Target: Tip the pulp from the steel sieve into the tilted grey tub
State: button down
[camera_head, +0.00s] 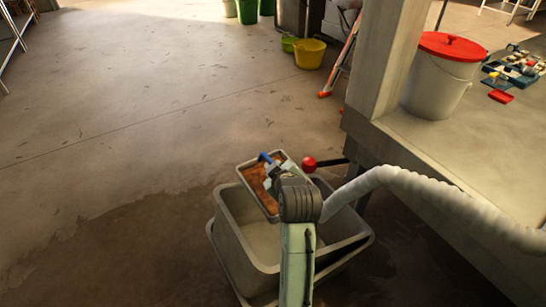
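The steel sieve (245,169) is a small rectangular tray holding brown pulp (256,180). It is over the back left part of the grey tub (228,243); I cannot tell whether it touches the rim. The large tub looks tilted, and its visible inside is pale and bare. My gripper (267,165) is at the sieve, with a blue piece showing at its tip. My arm and dark wrist joint cover the sieve's right side and part of the tub. I cannot see the fingers well enough to tell their grip.
A red ball knob (309,164) on a dark rod is close right of the sieve. A post (388,65) and a raised platform (475,160) with a red-lidded bucket (440,80) bound the right. Open floor (120,120) lies left; yellow tub (309,53) behind.

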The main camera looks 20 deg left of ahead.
jog(key=shift+w+r+p, duration=0.15)
jog(key=shift+r+p, duration=0.1)
jog(key=shift+p, duration=0.05)
jog(key=shift+w+d+r+m+g+y+p, duration=0.1)
jog(key=shift+d+m+g+y+p, duration=0.1)
jog(key=shift+m+g+y+p, duration=0.75)
jog(key=p, duration=0.1)
jog(key=m+g+p, duration=0.1)
jog(key=p, duration=0.1)
jog(key=w+m+g+y+p, duration=0.1)
jog(key=shift+d+f+g, duration=0.25)
jog(key=shift+d, duration=0.1)
jog(key=shift+w+d+f+m+g+y+p, duration=0.1)
jog(key=shift+f+m+g+y+p, duration=0.05)
jog(key=shift+m+g+y+p, duration=0.35)
jog(key=shift+w+d+f+m+g+y+p, duration=0.1)
jog(key=shift+f+m+g+y+p, duration=0.05)
jog(key=shift+m+g+y+p, duration=0.35)
jog(key=m+g+y+p, duration=0.1)
jog(key=f+m+y+p, duration=0.1)
jog(key=m, duration=0.1)
jog(key=shift+w+f+g+y, duration=0.1)
jog(key=shift+f+g+y, duration=0.15)
jog(key=shift+g, duration=0.15)
